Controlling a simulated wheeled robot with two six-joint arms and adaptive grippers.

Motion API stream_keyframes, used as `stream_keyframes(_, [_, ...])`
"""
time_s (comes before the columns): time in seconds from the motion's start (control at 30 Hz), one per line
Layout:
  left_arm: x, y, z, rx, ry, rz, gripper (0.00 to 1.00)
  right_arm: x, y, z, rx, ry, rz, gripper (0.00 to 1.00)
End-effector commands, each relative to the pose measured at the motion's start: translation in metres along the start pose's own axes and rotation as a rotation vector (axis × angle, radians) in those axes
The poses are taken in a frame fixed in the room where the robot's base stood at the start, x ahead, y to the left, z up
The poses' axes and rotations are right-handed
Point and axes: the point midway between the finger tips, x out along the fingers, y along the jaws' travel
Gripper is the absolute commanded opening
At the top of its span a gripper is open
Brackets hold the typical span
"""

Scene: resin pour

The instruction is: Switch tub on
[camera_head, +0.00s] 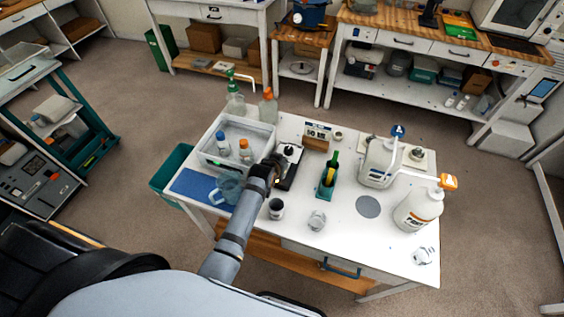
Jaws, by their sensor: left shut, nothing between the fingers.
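The tub (213,140) is a light grey open box at the back left of the white table. My left arm reaches up across the table's front edge. My left gripper (275,162) is shut and empty, just off the tub's front right corner and beside a black-and-white device (292,163). I cannot tell whether the gripper touches anything. My right gripper is not in view.
A clear pitcher (228,189) stands on a blue mat (192,182), left of my arm. A mug (276,208), a jar (317,220) and a green holder (327,188) stand to the right. A white jug (378,162) and pump bottle (420,208) are farther right.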

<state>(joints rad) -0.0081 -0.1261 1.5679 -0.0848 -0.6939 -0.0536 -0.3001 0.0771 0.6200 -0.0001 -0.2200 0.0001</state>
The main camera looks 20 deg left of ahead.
Motion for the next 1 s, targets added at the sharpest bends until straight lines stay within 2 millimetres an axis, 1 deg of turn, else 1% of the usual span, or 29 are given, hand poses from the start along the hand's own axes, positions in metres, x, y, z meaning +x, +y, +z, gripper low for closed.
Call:
stream_keyframes(0.07, [0.000,0.000,-0.001,0.000,0.000,0.000,0.00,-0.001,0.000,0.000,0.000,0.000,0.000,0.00])
stream_keyframes(0.17, [-0.004,-0.001,-0.007,0.000,0.001,0.000,0.00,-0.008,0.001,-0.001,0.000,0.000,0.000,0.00])
stream_keyframes(0.27, [-0.013,-0.002,-0.025,0.000,0.002,0.000,0.00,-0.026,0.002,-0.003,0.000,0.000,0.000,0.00])
stream_keyframes(0.37, [-0.025,-0.004,-0.048,0.000,0.002,-0.001,0.00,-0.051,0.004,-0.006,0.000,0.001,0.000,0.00])
stream_keyframes(0.43, [-0.033,-0.004,-0.040,-0.003,0.002,0.000,0.00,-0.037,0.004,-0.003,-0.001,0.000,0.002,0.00])
stream_keyframes(0.6, [-0.072,-0.004,-0.049,-0.003,0.003,0.000,0.00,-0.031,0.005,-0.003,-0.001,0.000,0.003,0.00])
stream_keyframes(0.7, [-0.091,-0.004,-0.053,-0.002,0.003,-0.001,0.00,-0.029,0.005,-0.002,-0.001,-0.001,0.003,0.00])
stream_keyframes(0.83, [-0.107,-0.004,-0.057,-0.001,0.001,0.000,0.00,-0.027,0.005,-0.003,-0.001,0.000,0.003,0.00])
stream_keyframes(1.0, [-0.115,-0.004,-0.059,0.000,-0.001,-0.001,0.00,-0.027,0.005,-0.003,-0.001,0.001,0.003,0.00])
